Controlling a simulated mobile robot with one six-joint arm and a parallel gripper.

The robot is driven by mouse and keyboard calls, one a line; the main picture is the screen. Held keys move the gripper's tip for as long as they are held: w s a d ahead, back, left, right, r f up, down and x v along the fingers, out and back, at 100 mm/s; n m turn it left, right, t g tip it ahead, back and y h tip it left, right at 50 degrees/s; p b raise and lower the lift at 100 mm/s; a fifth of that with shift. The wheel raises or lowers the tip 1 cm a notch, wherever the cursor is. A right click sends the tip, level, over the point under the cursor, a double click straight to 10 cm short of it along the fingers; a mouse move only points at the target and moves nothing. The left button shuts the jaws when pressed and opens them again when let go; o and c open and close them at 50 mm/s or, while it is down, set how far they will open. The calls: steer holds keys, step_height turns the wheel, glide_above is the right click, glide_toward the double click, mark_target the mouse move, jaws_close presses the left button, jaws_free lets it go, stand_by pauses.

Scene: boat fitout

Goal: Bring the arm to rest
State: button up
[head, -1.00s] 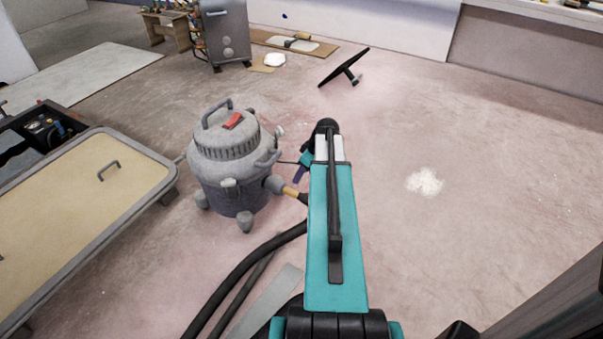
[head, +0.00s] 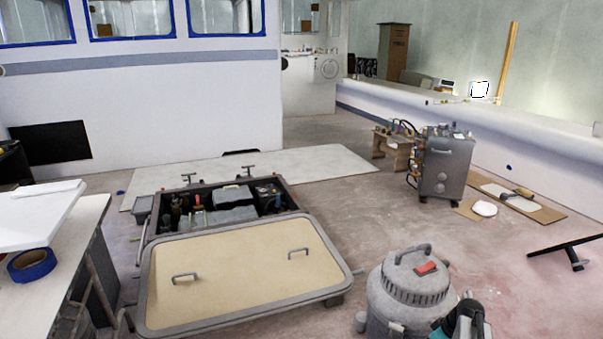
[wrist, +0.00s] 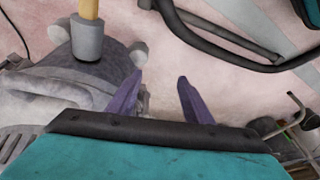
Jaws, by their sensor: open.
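My gripper (wrist: 157,92) shows in the wrist view with its two purple fingers apart and nothing between them. Pinkish floor shows through the gap. The grey shop vacuum (head: 412,291) stands close by. Its grey body (wrist: 60,85) and a grey hose fitting (wrist: 88,38) fill the left of the wrist view, left of the fingers. In the head view only a teal and black part of my arm shows at the bottom edge, in front of the vacuum; my fingertips cannot be made out there.
A beige hatch lid (head: 235,275) lies by an open bay (head: 150,225) of tools. A grey metal cabinet (head: 442,165) and a black T-shaped stand (head: 570,245) are farther right. A workbench with blue tape (head: 31,265) is at left.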

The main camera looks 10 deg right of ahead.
steer(key=s+a+n+g+p, duration=0.1)
steer(key=s+a+p, duration=0.25)
steer(key=a, duration=0.45)
steer(key=s+a+f+g+p, duration=0.1)
steer(key=s+a+g+p, duration=0.2)
steer(key=a, duration=0.5)
steer(key=s+a+n+p, duration=0.1)
steer(key=s+a+p, duration=0.2)
steer(key=a+p, duration=0.35)
steer(key=s+a+r+m+g+h+p, duration=0.1)
steer(key=s+a+m+g+p, duration=0.1)
steer(key=s, duration=0.8)
steer(key=s+a+r+m+g+h+p, duration=0.1)
steer(key=s+a+m, duration=0.4)
steer(key=s, duration=0.5)
steer(key=shift+a+g+h+p, duration=0.4)
steer(key=shift+a+g+p, duration=0.15)
steer(key=shift+p, duration=0.75)
steer(key=c, duration=0.4)
